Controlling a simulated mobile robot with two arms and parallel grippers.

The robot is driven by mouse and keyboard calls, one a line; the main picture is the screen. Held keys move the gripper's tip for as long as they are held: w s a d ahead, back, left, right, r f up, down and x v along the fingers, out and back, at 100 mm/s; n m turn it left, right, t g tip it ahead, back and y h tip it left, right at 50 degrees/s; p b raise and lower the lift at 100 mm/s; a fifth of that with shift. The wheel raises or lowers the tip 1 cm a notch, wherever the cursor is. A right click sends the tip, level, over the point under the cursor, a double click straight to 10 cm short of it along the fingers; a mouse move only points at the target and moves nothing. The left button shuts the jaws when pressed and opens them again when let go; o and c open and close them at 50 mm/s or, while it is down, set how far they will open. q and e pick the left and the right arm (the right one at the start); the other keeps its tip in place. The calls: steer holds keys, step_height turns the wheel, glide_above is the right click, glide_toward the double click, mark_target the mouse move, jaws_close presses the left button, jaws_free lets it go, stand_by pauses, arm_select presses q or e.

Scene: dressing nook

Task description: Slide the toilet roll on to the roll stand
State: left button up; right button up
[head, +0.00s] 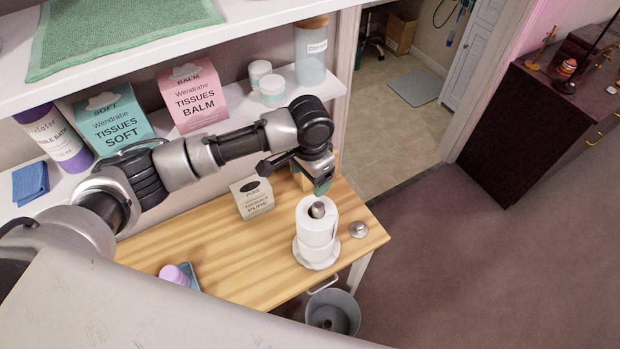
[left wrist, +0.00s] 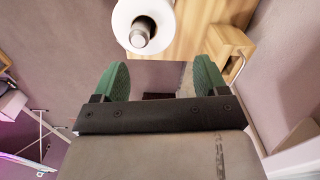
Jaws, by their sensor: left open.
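The white toilet roll (head: 309,217) sits upright around the post of the roll stand (head: 315,264), whose pale round base rests on the wooden table. The paper looks like two stacked rolls, with a seam partway down. The metal post tip (head: 318,209) shows in the core. In the left wrist view the roll (left wrist: 122,19) is at the top, with the post tip (left wrist: 141,35) inside its core. My left gripper (head: 322,186) is just behind and above the roll, apart from it. In the left wrist view its green-padded fingers (left wrist: 164,78) are spread and empty. My right gripper is not in view.
A silver knob-like piece (head: 358,229) lies right of the stand. A beige tissue box (head: 252,198) stands left. A purple-capped item (head: 174,275) is near the table's front. A grey bin (head: 333,312) is below. Shelves (head: 320,82) with boxes and jars hang behind. The table's middle is clear.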

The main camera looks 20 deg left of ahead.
arm_select(q)
step_height(320, 180, up, 9)
steer(key=b, duration=0.2)
steer(key=shift+f, duration=0.15)
steer(key=shift+f, duration=0.1)
stand_by(0.8)
